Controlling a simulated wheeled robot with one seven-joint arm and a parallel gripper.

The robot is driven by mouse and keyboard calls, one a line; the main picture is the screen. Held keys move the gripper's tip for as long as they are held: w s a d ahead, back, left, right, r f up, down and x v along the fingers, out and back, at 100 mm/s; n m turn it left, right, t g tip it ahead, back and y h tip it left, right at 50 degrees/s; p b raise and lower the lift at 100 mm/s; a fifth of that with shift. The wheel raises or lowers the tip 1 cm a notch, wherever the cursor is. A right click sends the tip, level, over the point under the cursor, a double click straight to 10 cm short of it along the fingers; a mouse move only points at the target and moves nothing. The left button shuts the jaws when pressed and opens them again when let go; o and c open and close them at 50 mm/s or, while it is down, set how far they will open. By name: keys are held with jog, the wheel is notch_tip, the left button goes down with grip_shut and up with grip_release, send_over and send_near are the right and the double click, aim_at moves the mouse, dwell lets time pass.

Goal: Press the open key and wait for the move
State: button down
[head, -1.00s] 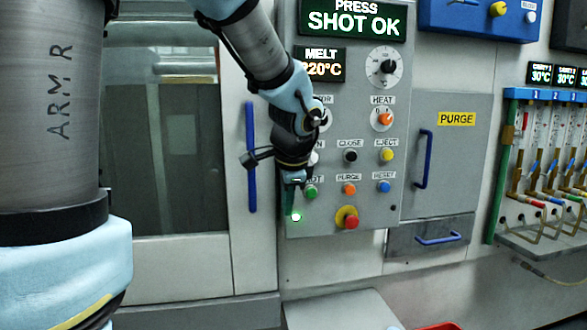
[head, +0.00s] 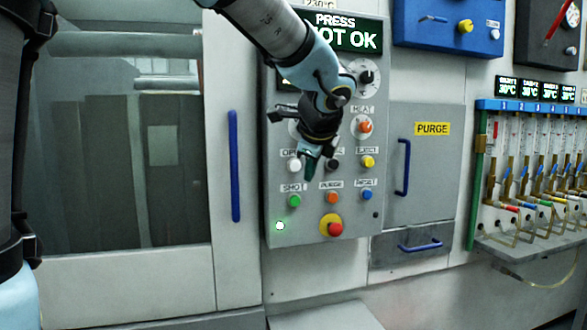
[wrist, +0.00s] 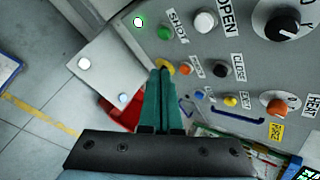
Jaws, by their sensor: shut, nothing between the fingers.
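The open key (head: 294,165) is a white round button at the left of the press panel, under a label my arm partly covers. It also shows as a white button beside the OPEN label in the wrist view (wrist: 205,21). The press display (head: 357,41) is partly hidden; "OT OK" is readable.
Nearby are the green shot key (head: 295,200), orange purge key (head: 332,197), yellow eject key (head: 367,162), blue reset key (head: 366,195) and red stop button (head: 334,229). A green lamp (head: 280,226) is lit. A windowed door with a blue handle (head: 234,165) stands left.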

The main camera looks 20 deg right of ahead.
aim_at(298, 164)
jog(key=shift+w+d+p, duration=0.2)
jog(key=shift+w+p, duration=0.65)
jog(key=shift+w, duration=0.6)
jog(key=shift+w+d+p, duration=0.15)
jog(key=shift+w+p, duration=0.7)
jog(key=shift+w, duration=0.6)
jog(key=shift+w+d+p, duration=0.2)
jog(key=shift+w+p, duration=0.65)
jog(key=shift+w, duration=0.6)
jog(key=shift+w, duration=0.1)
jog(key=shift+w+p, duration=0.3)
jog(key=shift+p, duration=0.05)
